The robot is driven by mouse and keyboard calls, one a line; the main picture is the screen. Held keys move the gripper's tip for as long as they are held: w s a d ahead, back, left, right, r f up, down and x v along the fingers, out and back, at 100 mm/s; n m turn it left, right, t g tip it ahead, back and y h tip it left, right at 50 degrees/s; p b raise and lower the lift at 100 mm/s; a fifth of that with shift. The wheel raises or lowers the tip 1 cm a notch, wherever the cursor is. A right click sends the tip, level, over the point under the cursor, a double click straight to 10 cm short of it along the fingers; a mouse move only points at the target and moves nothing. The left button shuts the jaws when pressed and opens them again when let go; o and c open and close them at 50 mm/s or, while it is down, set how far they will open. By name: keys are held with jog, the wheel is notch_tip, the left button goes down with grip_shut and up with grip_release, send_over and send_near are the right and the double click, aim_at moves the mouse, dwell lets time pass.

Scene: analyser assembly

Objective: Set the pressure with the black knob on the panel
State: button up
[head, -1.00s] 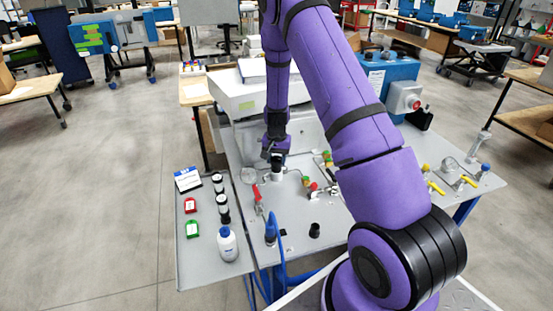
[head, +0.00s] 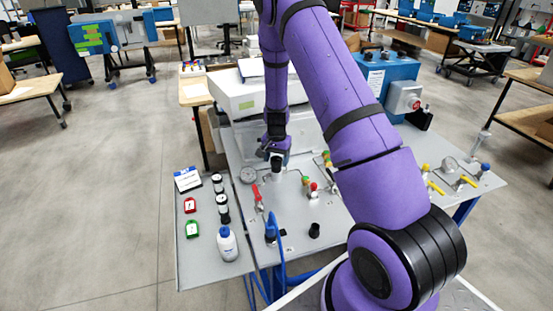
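The grey panel (head: 290,215) lies flat on the bench in the head view. My gripper (head: 277,158) points down at its back left part, right over a small pale fitting (head: 277,173). A dark part sits between my fingers and that fitting. I cannot tell whether it is the black knob or the fingertips themselves, or whether the fingers are closed on it. A round gauge (head: 248,176) stands just left of the fitting. Another black knob-like piece (head: 314,230) stands apart near the panel's front edge.
A red-handled valve (head: 257,195), a blue hose (head: 272,230) and small coloured valves (head: 308,183) stand close around. A side shelf (head: 205,270) holds a white bottle (head: 227,244), dark jars and tags. A pale box-shaped unit (head: 240,95) stands behind my gripper.

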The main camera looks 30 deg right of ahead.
jog(key=shift+r, duration=0.1)
notch_tip(320, 180, up, 10)
jog(key=shift+r, duration=0.25)
dwell(0.4)
dwell(0.5)
notch_tip(320, 180, up, 12)
jog(key=n+t, duration=0.1)
jog(key=n, duration=0.1)
send_over(276, 158)
jog(key=s+a, duration=0.4)
jog(key=a, duration=0.1)
jog(key=s+a+r+n+t, duration=0.1)
jog(key=s+a+r+n, duration=0.3)
jog(key=s+r, duration=0.55)
jog(key=s+a+r+n+t, duration=0.1)
jog(key=s+a+r, duration=0.1)
jog(key=s, duration=0.5)
jog(key=s+a+r+n+t, duration=0.1)
jog(key=s+a+r+n, duration=0.1)
jog(key=s+r, duration=0.2)
jog(key=s+a+r+n+t, duration=0.1)
jog(key=s+a+r+n, duration=0.1)
jog(key=s, duration=0.8)
jog(key=shift+a+r, duration=0.2)
jog(key=shift+r, duration=0.3)
